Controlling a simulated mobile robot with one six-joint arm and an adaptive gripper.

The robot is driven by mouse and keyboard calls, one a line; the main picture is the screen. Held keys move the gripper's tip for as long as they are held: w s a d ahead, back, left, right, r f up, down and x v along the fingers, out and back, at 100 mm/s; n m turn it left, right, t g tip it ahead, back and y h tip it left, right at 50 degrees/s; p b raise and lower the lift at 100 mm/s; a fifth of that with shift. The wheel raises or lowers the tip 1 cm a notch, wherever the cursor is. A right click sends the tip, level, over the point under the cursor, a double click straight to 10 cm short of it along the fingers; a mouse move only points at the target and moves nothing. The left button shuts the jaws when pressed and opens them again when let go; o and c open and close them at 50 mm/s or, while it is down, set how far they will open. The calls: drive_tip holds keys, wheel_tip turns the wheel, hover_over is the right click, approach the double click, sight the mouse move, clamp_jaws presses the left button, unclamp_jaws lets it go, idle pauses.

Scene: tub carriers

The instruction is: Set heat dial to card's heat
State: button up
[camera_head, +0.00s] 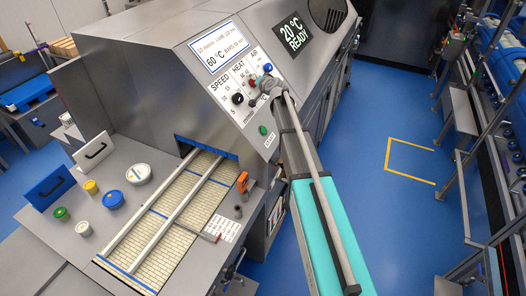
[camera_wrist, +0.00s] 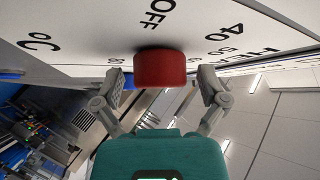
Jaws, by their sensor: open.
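The heat dial is a red round knob (camera_wrist: 160,69) on a white panel (camera_wrist: 85,22) marked OFF, 40, 50 and °C. My gripper (camera_wrist: 162,82) is open, with one finger on each side of the knob and a visible gap at both sides. The card (camera_head: 219,47) above the dials is white with a blue border and reads 60 °C, with smaller print. The knob's pointer is hidden.
A black SPEED knob (camera_head: 238,98) and a blue AIR knob (camera_head: 268,68) sit close to the gripper. A green button (camera_head: 263,130) is below. A black display (camera_head: 293,36) reads 20 °C READY. Lidded tubs, including a blue one (camera_head: 113,199), stand left of the conveyor (camera_head: 150,262).

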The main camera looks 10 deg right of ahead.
sight(258, 149)
drive_tip(key=shift+n+t+y+b, duration=0.3)
drive_tip(key=shift+n+y+b, duration=1)
drive_tip(key=shift+n, duration=0.8)
